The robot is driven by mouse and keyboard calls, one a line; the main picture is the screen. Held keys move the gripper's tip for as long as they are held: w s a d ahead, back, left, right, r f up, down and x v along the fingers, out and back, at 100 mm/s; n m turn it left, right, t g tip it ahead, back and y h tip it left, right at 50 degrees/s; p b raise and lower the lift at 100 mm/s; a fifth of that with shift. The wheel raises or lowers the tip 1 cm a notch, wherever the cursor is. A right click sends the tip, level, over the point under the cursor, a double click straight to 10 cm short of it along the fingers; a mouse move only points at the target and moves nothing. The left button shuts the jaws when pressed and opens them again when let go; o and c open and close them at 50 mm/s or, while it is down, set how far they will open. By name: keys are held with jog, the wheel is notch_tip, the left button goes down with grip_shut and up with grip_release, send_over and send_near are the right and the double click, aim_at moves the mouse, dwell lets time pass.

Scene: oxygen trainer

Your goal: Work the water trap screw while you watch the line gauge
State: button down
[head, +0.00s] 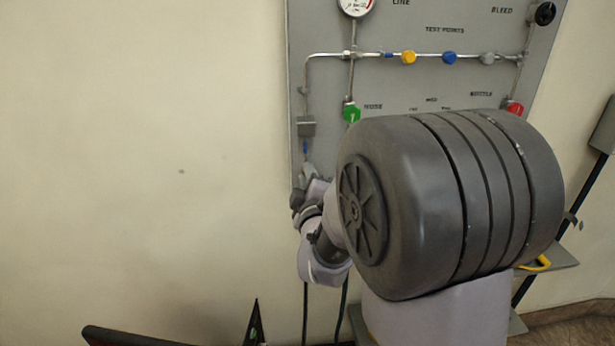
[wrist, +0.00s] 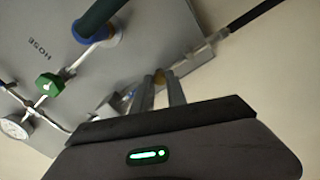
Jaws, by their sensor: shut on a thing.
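The line gauge (head: 356,5) is at the top edge of the head view, partly cut off, with a white face and some red at its right. In the wrist view a small round gauge (wrist: 15,127) shows at the left edge, too small to read. The water trap (head: 306,127) looks like a grey block on the panel's left pipe, with a blue part below it. My gripper (wrist: 161,83) is shut on a small brass-coloured piece (wrist: 160,76), seemingly the water trap screw, at the panel's lower edge. In the head view the fingertips are mostly hidden.
The grey panel (head: 325,80) carries yellow (head: 408,57), blue (head: 449,57) and grey test points, a green hose valve (head: 351,113), a red knob (head: 515,108) and a black bleed knob (head: 545,13). My arm covers the panel's lower part. Bare wall lies left.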

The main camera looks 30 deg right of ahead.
jog(key=shift+r+n, duration=0.1)
jog(key=shift+n, duration=1.9)
jog(key=c, duration=1.3)
grip_release()
jog(key=shift+c, duration=0.2)
